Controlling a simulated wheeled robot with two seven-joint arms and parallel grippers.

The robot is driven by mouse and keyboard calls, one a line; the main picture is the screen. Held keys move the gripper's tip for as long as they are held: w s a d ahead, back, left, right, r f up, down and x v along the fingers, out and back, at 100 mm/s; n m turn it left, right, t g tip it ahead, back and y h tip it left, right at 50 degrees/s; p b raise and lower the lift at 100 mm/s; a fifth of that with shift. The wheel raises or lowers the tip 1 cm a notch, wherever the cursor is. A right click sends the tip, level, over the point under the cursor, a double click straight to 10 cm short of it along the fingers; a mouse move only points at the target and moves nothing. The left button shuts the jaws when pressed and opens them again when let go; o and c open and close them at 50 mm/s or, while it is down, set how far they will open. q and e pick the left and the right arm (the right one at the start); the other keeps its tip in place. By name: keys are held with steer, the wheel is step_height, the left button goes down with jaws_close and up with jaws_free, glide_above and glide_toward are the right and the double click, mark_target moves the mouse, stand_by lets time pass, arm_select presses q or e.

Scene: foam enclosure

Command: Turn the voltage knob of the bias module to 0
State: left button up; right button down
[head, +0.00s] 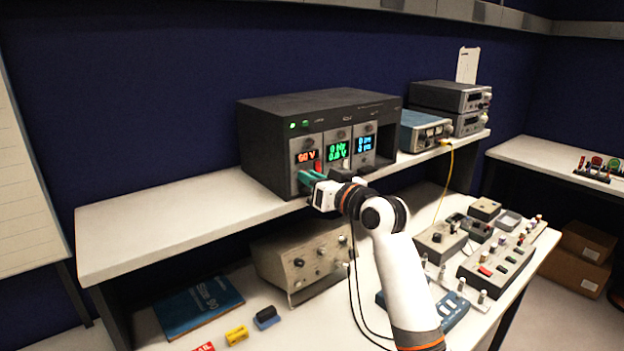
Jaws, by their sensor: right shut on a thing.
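A dark rack unit (290,108) stands on the upper shelf and holds three modules side by side. The left module (309,141) has an orange-red display (306,156) that seems to read 60 V or 90 V; I take it for the bias module. My right gripper (308,179), with teal fingers, is at the lower front of this module. It is shut on the voltage knob, which the fingers hide. My left gripper is out of view.
The middle module has a green display (338,151), the right one a blue display (365,144). Blue and grey instruments (425,131) stand right of the rack. The shelf (170,222) is bare at left. Below, the bench holds a beige instrument (300,258), control boxes and cables.

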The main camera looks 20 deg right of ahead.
steer(key=shift+a+f+n+h+p, duration=0.1)
steer(key=shift+n+h+p, duration=0.2)
steer(key=shift+n+p, duration=12.2)
steer(key=n+b, duration=1)
